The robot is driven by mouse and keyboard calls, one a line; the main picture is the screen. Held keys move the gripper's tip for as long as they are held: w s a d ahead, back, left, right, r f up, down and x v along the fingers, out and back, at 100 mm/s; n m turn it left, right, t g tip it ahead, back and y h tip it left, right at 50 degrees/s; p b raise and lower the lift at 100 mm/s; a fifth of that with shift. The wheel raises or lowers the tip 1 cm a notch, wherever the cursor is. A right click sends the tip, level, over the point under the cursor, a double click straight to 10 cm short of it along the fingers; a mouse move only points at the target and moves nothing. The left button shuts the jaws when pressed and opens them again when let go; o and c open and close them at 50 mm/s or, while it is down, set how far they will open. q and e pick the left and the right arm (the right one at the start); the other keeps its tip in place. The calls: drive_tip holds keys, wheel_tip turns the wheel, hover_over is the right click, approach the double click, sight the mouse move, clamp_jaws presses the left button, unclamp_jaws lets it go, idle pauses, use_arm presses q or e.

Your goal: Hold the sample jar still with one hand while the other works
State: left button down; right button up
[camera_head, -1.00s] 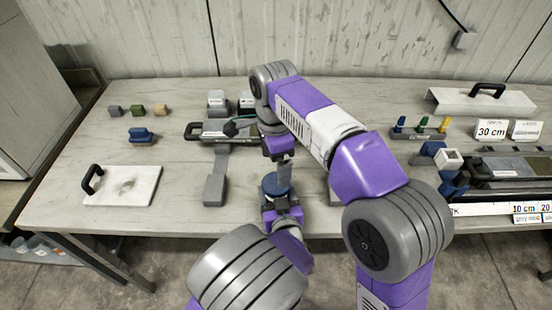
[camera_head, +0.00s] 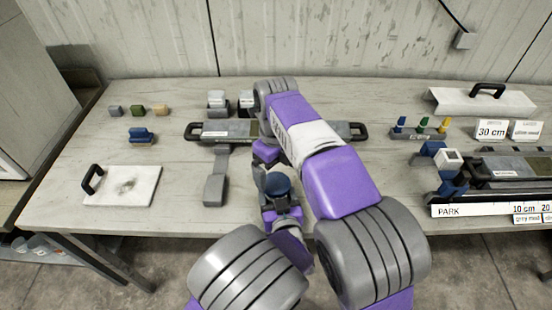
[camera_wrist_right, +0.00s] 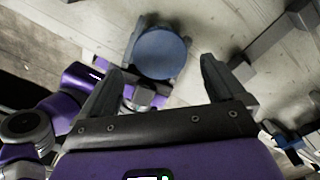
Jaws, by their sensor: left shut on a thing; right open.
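The sample jar shows as a round blue lid (camera_head: 278,184) near the front edge of the table; the arms hide most of its body. In the right wrist view the blue lid (camera_wrist_right: 158,53) lies just beyond and between the fingertips. My left gripper (camera_head: 281,209) is shut on the jar from the front; it also shows below the lid in the right wrist view (camera_wrist_right: 140,97). My right gripper (camera_wrist_right: 165,72) is open and empty, with one finger to each side of the lid's near edge. In the head view its finger (camera_head: 259,178) shows left of the lid.
A black-handled tray (camera_head: 215,131) lies behind the jar, with a grey block (camera_head: 215,188) at left. A white handled plate (camera_head: 128,187) lies farther left. At right are a long rack (camera_head: 500,170), coloured pegs (camera_head: 422,126) and signs (camera_head: 491,130).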

sight(276, 183)
drive_tip(key=shift+f, duration=2.15)
drive_tip(key=shift+c, duration=0.3)
drive_tip(key=c, duration=1)
drive_tip(key=shift+c, duration=0.3)
